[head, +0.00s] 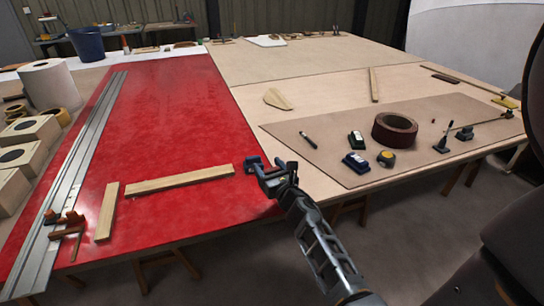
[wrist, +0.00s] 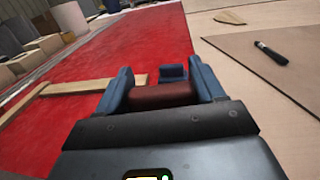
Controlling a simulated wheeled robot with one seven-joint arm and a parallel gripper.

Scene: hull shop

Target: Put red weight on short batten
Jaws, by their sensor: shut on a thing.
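My gripper (head: 268,174) is over the right edge of the red sheet, just right of the long batten's end. In the wrist view its blue fingers (wrist: 163,88) are shut on the dark red weight (wrist: 163,97). The weight cannot be made out in the head view. The short batten (head: 107,211) lies on the red sheet at the left, bare, running away from me. A longer batten (head: 180,180) lies crosswise between it and my gripper. In the wrist view the long batten (wrist: 85,87) is left of the fingers, with the short batten (wrist: 18,104) at its far end.
An orange-brown clamp (head: 68,229) and metal rails (head: 75,175) lie left of the short batten. Pale blocks (head: 30,130) line the left edge. A brown board (head: 400,130) at the right holds a dark red roll (head: 394,131) and small tools. The far red sheet (head: 165,110) is clear.

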